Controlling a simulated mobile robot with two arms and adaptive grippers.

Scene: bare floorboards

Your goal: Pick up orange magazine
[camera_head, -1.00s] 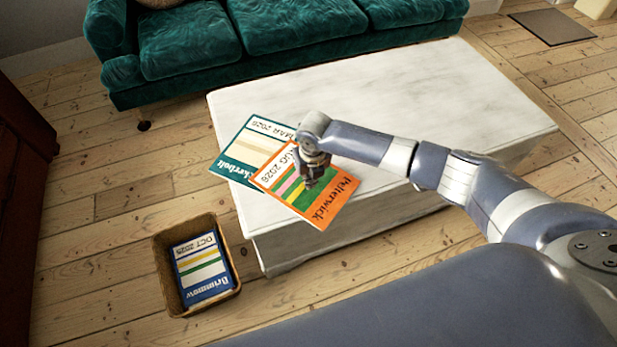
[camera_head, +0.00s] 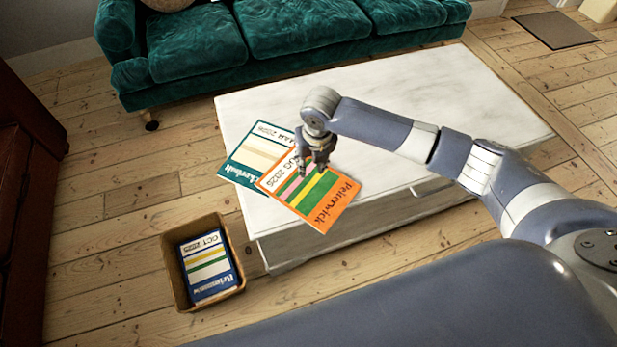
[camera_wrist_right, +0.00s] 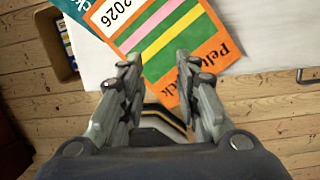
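The orange magazine (camera_head: 325,206) lies on the white marble table (camera_head: 420,95), with its lower corner at or over the table's front edge. It overlaps a teal magazine (camera_head: 240,166) on its left. My right gripper (camera_head: 313,172) is over the orange magazine, pointing down. In the right wrist view, my right gripper (camera_wrist_right: 160,85) has its two fingers apart with nothing held between them, and the orange magazine (camera_wrist_right: 180,45) shows beyond and between the fingertips. I cannot tell the exact gap between fingertips and cover. My left gripper is not in view.
A wicker basket (camera_head: 177,288) with a blue magazine (camera_head: 207,264) inside stands on the floor left of the table. A green sofa (camera_head: 290,35) is behind the table. A dark red cabinet (camera_head: 25,190) is at the far left. The table's right part is clear.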

